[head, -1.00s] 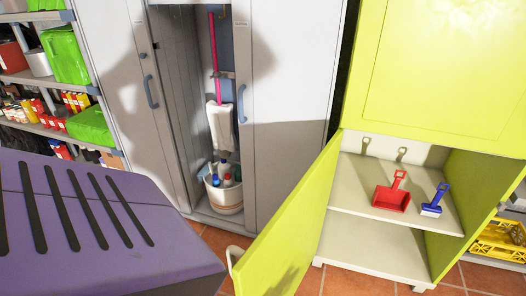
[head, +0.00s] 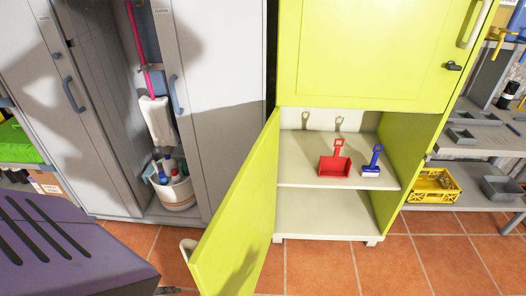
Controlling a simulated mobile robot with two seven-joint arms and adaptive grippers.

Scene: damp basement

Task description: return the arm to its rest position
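Neither of my grippers can be made out in the head view, and no arm is clearly seen. The lime-green cabinet (head: 362,55) stands in the middle. Its lower door (head: 237,215) is swung open toward me, with a pale handle (head: 188,250) on its outer side. On the inner shelf (head: 300,172) a red dustpan (head: 335,163) and a blue hand brush (head: 373,163) stand side by side, apart from each other. A small dark shape at the bottom edge is too little shown to tell.
Grey lockers (head: 225,60) stand at left, one open with a mop (head: 157,118) and a bucket (head: 177,193). A purple slotted surface (head: 75,262) fills the lower left. A yellow crate (head: 433,187) and grey shelving (head: 480,133) are at right. Tiled floor (head: 325,270) is bare before the cabinet.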

